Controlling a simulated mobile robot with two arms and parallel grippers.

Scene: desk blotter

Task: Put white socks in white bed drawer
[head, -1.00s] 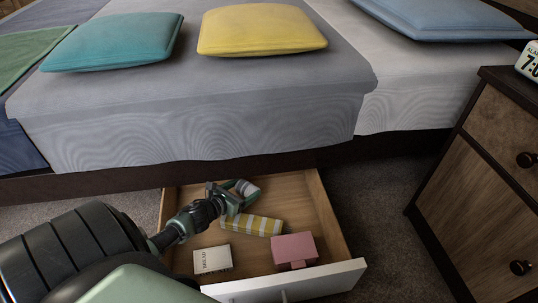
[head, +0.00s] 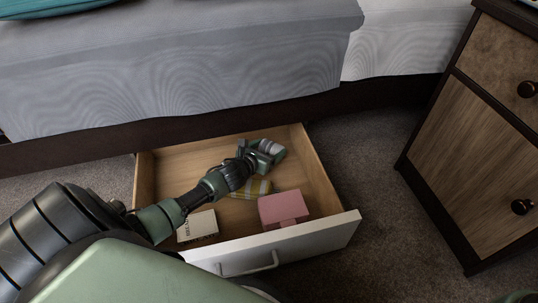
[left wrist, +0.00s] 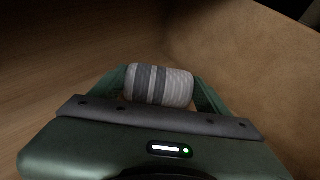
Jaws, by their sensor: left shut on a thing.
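The white socks, a rolled bundle with grey stripes, show between my left gripper's fingers in the left wrist view (left wrist: 158,86) and in the head view (head: 270,146). My left gripper (head: 268,152) is shut on them, inside the open bed drawer near its back right. The drawer has wooden walls and a white front (head: 325,237) with a handle, and is pulled out from under the bed. In the left wrist view the drawer's wooden wall is close on the right. Whether the socks touch the drawer floor is unclear. My right gripper is not in view.
The drawer also holds a pink box (head: 283,208), a white box with lettering (head: 198,226) and a yellow striped item (head: 255,188), partly hidden by my gripper. The back left of the drawer floor is clear. A wooden nightstand (head: 465,140) stands at the right.

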